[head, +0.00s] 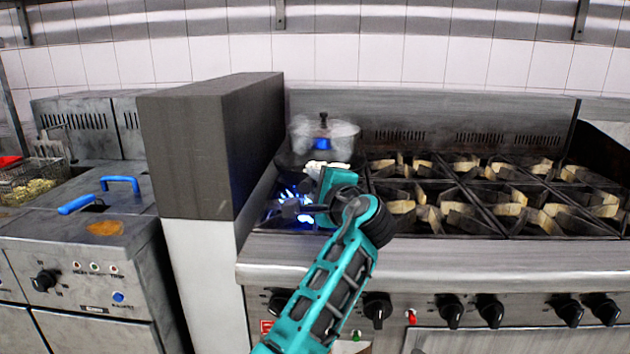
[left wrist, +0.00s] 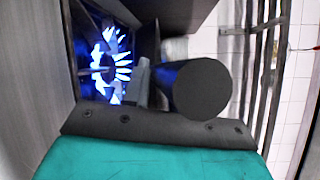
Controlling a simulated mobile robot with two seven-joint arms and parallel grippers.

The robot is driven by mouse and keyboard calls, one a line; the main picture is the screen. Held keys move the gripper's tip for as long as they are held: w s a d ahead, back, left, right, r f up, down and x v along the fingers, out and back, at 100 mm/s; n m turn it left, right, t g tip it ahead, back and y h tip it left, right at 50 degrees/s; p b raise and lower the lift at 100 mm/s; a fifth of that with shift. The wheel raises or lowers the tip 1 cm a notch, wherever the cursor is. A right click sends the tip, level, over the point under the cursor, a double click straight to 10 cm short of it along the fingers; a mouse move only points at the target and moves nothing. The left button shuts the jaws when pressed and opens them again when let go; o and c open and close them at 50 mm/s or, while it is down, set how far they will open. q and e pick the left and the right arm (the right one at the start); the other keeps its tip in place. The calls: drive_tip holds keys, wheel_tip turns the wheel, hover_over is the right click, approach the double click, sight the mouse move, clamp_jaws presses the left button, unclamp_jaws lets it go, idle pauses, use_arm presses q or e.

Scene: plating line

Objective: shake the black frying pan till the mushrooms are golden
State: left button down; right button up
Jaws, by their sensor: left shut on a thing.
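My left gripper (head: 308,207) is at the front left burner of the range, low over its blue flame. It is shut on a dark round bar, which fits the handle of the black frying pan; its round end (left wrist: 197,90) faces the camera in the left wrist view. A dark pan rim (head: 288,160) shows just behind the gripper, in front of the lidded pot. Pale pieces (head: 325,168) show beside the gripper; I cannot tell whether they are mushrooms, nor their colour. Most of the pan is hidden. My right gripper is not in view.
A pot with a clear lid (head: 323,138) stands at the back left of the range. A tall grey block (head: 190,150) borders the range closely on the left. The burners to the right (head: 480,200) are empty. A fryer with blue handles (head: 120,184) stands far left.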

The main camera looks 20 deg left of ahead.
use_arm(q)
drive_tip(key=shift+f+b, duration=1.45)
drive_tip(key=shift+f, duration=1.25)
drive_tip(key=shift+f, duration=0.15)
idle(4.1)
drive_tip(key=shift+s+d, duration=0.2)
drive_tip(key=shift+s, duration=0.8)
drive_tip(key=shift+s+d, duration=0.15)
drive_tip(key=shift+s, duration=0.85)
drive_tip(key=w, duration=0.4)
drive_tip(key=shift+w+a, duration=0.15)
drive_tip(key=shift+a, duration=0.2)
